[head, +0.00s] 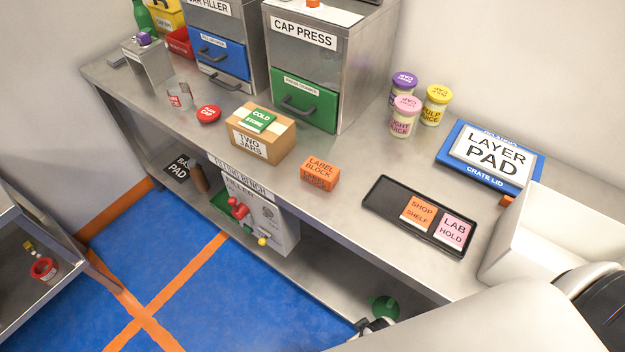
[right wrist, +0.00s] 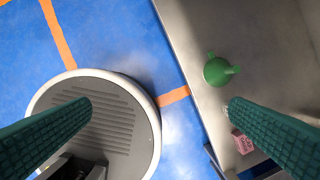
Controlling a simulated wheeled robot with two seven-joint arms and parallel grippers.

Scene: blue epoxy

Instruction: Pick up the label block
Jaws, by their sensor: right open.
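The label block (head: 320,174) is a small orange block with dark lettering. It rests on the steel bench top in the head view, near the front edge, between the cardboard box and the black tray. Nothing touches it. My right gripper (right wrist: 160,108) shows in the right wrist view as two green ridged fingers, wide apart with nothing between them. It hangs over the floor and lower shelf, away from the block, which is outside that view. My right arm fills the lower right of the head view. My left gripper is not in view.
A cardboard box (head: 262,139) stands left of the block. A black tray (head: 385,196) with two cards lies to its right. Several lidded jars (head: 404,122) and the layer pad (head: 487,155) stand farther back. A green funnel (right wrist: 217,70) is on the lower shelf.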

